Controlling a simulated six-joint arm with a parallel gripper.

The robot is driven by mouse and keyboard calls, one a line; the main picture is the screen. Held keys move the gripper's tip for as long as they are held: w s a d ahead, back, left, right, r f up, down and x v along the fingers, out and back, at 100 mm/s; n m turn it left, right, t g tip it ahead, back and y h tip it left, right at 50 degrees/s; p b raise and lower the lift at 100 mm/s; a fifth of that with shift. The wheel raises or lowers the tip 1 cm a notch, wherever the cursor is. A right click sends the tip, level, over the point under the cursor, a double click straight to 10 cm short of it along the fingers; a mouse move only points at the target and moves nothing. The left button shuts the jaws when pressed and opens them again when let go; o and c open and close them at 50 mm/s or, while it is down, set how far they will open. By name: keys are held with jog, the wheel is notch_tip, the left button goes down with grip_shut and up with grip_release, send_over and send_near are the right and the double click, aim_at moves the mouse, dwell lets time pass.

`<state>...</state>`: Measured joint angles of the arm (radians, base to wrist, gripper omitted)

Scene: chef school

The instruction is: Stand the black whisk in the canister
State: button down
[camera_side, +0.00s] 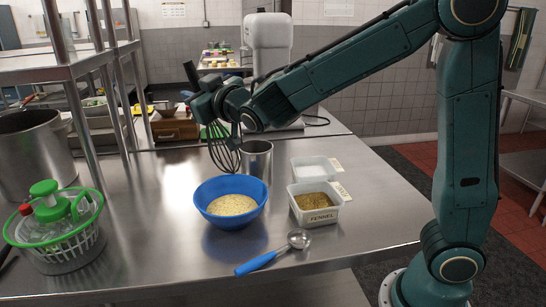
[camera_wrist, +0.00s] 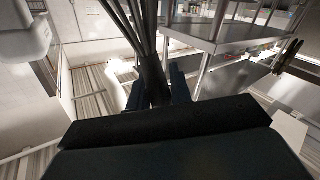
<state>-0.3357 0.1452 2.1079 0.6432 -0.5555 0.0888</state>
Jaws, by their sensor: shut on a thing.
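The black whisk (camera_side: 222,150) is in my gripper (camera_side: 212,106), head down and slightly tilted, with its dark handle sticking up at the upper left. In the side view its wire head hangs just left of the canister and appears above the back of the blue bowl; whether it touches anything is not clear. The canister (camera_side: 257,160) is a plain metal cylinder standing upright on the steel table. In the wrist view the dark whisk (camera_wrist: 150,70) runs up between the fingertips of my gripper (camera_wrist: 165,88), which is shut on it. The canister cannot be made out there.
A blue bowl (camera_side: 210,214) of pale grains stands in front of the canister. A fennel tub (camera_side: 317,218) and a white tub (camera_side: 305,170) are to the right. A blue-handled scoop (camera_side: 262,261) lies in front. A green-rimmed basket (camera_side: 62,252), a large pot (camera_side: 45,130) and shelf posts (camera_side: 88,140) stand left.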

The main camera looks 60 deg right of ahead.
dwell(0.3)
jog(key=w+d+r+n+y, duration=0.25)
jog(key=w+d+y, duration=0.35)
jog(key=w+d, duration=0.45)
jog(key=s+d+r+n+g+y, duration=0.2)
jog(key=s+d+r+y, duration=0.4)
jog(key=d, duration=0.5)
jog(key=shift+s+d+r+n+y, duration=0.15)
jog(key=shift+s+r+n+y, duration=0.05)
jog(key=shift+s+n+y, duration=0.45)
jog(key=shift+w+f, duration=0.15)
jog(key=shift+f, duration=0.1)
notch_tip(320, 180, down, 15)
jog(key=shift+r, duration=0.2)
dwell(2.0)
